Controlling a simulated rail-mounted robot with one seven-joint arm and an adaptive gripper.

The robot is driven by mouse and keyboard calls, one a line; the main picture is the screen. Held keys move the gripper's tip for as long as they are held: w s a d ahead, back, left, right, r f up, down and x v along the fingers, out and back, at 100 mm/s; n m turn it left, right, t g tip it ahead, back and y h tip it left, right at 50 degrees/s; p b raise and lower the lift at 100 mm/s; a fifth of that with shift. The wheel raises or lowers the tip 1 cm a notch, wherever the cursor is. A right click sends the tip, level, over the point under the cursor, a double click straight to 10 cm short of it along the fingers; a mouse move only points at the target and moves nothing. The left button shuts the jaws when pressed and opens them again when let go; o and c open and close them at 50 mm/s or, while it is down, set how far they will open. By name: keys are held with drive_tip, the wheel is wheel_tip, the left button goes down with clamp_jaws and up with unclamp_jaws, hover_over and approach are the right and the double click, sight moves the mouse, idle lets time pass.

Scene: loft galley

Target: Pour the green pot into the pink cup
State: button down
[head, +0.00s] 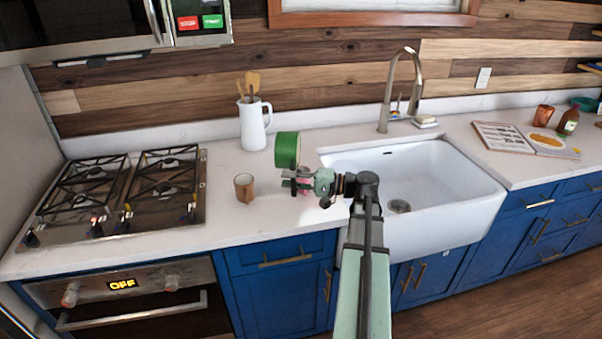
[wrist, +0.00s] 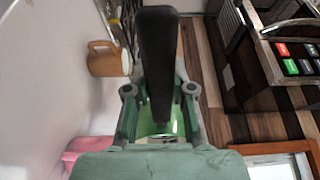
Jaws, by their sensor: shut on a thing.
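The green pot (head: 287,150) is held above the counter, left of the sink. My gripper (head: 291,181) is shut on it. In the wrist view a dark bar, seemingly the pot's handle (wrist: 156,50), runs up between the fingers, and a bit of the green pot (wrist: 152,126) shows behind. The pink cup (head: 305,186) is mostly hidden behind my gripper in the head view, close below the pot. In the wrist view the pink cup (wrist: 84,150) shows at the lower left, partly cut off by my gripper body. I cannot see the pot's contents.
A brown mug (head: 244,187) stands on the counter left of my gripper. A white pitcher (head: 254,124) with wooden utensils stands behind. A gas stove (head: 120,195) is at the left, and the sink (head: 415,185) is at the right. An open book (head: 527,140) lies farther right.

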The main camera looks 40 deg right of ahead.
drive_tip(key=shift+s+d+t+y+b, duration=0.15)
drive_tip(key=shift+t+y+b, duration=0.15)
drive_tip(key=shift+b, duration=0.05)
idle(0.3)
